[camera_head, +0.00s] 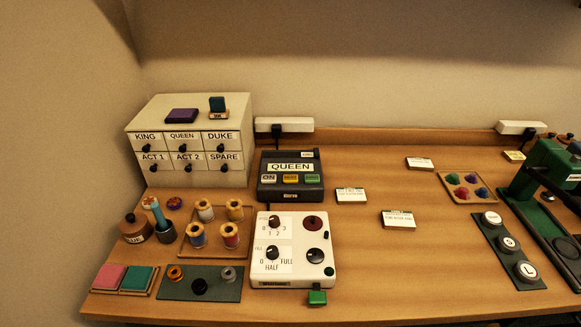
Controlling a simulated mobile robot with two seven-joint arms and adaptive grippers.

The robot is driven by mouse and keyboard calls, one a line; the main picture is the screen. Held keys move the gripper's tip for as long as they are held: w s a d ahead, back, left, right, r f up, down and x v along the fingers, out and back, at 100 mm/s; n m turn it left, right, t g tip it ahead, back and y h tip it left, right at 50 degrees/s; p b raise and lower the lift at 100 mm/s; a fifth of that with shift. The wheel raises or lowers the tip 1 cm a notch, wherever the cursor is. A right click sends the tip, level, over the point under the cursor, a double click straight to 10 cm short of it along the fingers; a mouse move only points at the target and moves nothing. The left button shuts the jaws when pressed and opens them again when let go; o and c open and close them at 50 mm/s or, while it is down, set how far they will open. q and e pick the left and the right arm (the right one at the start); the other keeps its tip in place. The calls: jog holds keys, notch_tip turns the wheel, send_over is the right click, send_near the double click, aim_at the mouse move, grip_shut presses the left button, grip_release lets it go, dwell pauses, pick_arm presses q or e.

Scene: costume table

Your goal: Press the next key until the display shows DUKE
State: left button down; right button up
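A dark box-shaped device (291,192) stands at the middle back of the table. Its lit display (291,167) reads QUEEN. Below the display is a row of three keys: a pale key (269,178) that seems to read ON, a yellow key (291,178) and a green key (312,178). The lettering on the yellow and green keys is too small to read surely. Neither of my grippers is in view, and nothing covers the device.
A drawer cabinet (188,143) stands left of the device. A white control box (292,270) with knobs stands in front. Spools on a tray (187,240) are front left. Cards (351,195) lie right. A green machine (552,165) is far right.

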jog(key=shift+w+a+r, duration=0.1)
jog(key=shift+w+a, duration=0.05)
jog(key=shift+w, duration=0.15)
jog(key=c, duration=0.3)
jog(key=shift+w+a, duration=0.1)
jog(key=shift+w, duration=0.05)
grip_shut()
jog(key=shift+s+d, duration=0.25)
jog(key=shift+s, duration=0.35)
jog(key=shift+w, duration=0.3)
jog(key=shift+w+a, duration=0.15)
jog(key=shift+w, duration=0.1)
